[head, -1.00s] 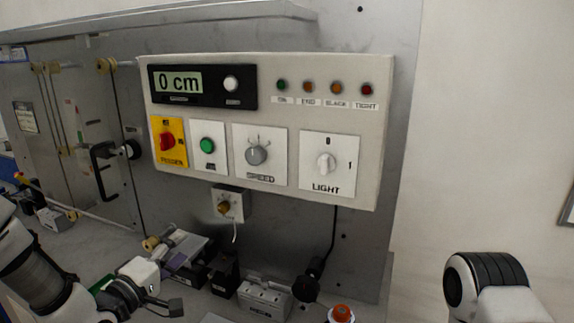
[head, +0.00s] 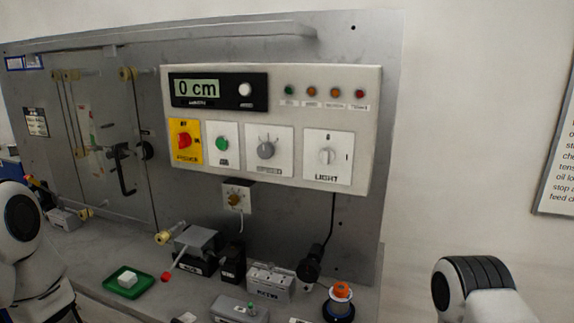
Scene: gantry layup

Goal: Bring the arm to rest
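My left arm (head: 32,245) stands at the lower left edge in the head view, with its white upper part and dark joint cap showing. Its gripper is not in the picture. My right arm (head: 478,288) shows only a white link with a black ribbed joint at the lower right. Its gripper is out of view as well. No object is seen held by either arm.
A control panel (head: 375,130) with a "0 cm" display (head: 197,88) is on the grey back wall. Below it the bench holds a green tray (head: 112,285) with a white block (head: 127,279), several small devices and an orange-topped knob (head: 340,290).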

